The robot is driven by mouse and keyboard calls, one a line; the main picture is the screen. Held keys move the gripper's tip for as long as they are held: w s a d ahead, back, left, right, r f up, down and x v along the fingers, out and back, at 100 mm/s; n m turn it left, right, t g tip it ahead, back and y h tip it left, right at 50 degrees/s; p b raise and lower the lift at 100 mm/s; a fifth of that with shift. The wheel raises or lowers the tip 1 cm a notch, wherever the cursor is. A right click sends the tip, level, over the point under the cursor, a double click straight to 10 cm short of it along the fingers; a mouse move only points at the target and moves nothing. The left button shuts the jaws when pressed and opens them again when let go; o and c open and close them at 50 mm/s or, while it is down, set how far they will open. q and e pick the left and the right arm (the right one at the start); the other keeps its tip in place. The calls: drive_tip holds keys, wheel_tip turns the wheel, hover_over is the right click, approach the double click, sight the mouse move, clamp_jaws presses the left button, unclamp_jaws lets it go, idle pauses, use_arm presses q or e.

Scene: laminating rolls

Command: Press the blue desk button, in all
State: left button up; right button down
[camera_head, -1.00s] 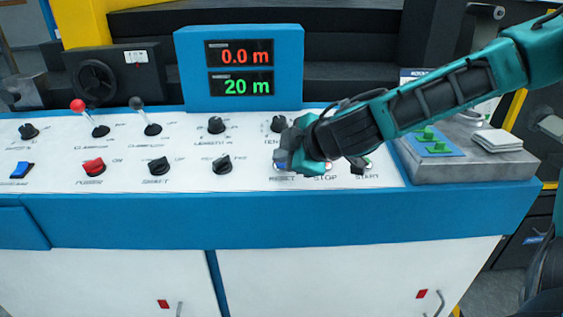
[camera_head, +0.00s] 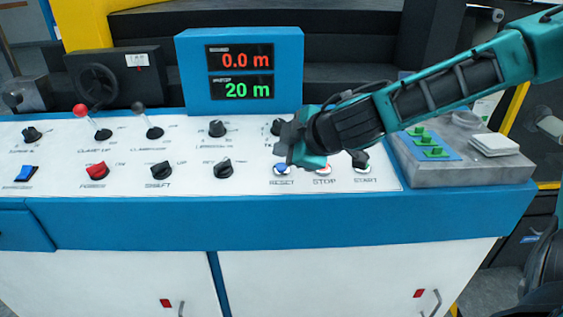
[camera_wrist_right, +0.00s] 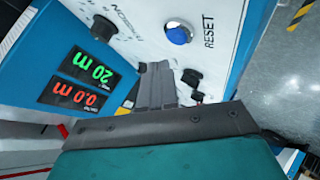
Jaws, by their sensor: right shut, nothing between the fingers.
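The blue button (camera_head: 282,170), labelled RESET, sits on the white panel in the front row. It also shows in the right wrist view as a round blue cap (camera_wrist_right: 178,34) in a pale ring. My right gripper (camera_head: 290,150) is shut and empty, just above and behind the button in the head view and apart from it. Its closed fingers (camera_wrist_right: 157,82) show in the right wrist view, with the button beyond them. My left gripper is not in view.
The STOP button (camera_head: 323,169) and START button (camera_head: 362,169) are right of the blue one. A black knob (camera_head: 223,168) stands to its left. The display box (camera_head: 187,75) reads 0.0 m and 20 m.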

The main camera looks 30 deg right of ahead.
drive_tip(key=r, duration=0.1)
drive_tip(key=r+p, duration=0.2)
drive_tip(key=shift+s+a+r, duration=0.2)
drive_tip(key=shift+s+r, duration=0.1)
drive_tip(key=shift+r, duration=0.1)
idle(0.6)
